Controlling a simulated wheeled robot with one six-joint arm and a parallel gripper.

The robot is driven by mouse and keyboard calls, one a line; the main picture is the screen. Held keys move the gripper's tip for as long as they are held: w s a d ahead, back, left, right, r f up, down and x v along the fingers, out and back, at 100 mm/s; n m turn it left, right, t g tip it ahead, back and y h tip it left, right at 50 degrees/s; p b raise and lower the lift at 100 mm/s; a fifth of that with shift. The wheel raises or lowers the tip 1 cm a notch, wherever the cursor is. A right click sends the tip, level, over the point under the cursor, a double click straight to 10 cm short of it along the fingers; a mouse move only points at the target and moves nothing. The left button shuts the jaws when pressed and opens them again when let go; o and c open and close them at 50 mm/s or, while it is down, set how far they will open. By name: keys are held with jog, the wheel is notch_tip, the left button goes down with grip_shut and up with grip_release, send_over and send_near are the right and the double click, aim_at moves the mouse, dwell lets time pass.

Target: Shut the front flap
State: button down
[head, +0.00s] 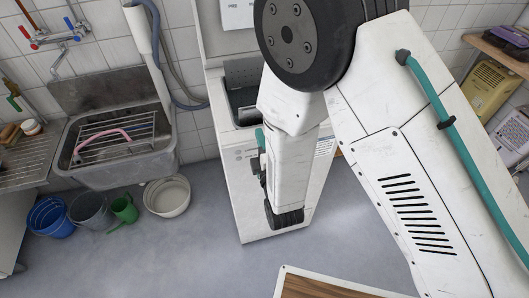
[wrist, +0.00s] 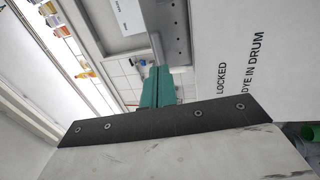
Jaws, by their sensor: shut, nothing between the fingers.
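A white washing machine (head: 250,190) stands against the tiled wall in the head view, with a dark opening (head: 243,102) in its top. A white panel (head: 228,40) with a paper label stands upright behind the opening. I cannot tell for sure which part is the front flap. My gripper (head: 260,136) is by the machine's top front edge, partly hidden by my arm. In the wrist view, my gripper's teal fingers (wrist: 156,86) are together and empty. A white surface (wrist: 240,60) lettered "LOCKED" and "DYE IN DRUM" lies right of them. Contact with the machine cannot be told.
A grey sink (head: 120,165) with a wire rack stands left of the machine. A blue bucket (head: 50,217), a grey bucket (head: 90,210), a green watering can (head: 124,209) and a pale basin (head: 166,196) sit on the floor. A wood-topped surface (head: 320,288) is at the bottom.

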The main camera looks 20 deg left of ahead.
aim_at(252, 114)
jog(key=x, duration=0.5)
jog(key=shift+w+a, duration=0.2)
jog(key=shift+w, duration=0.1)
jog(key=shift+a, duration=0.15)
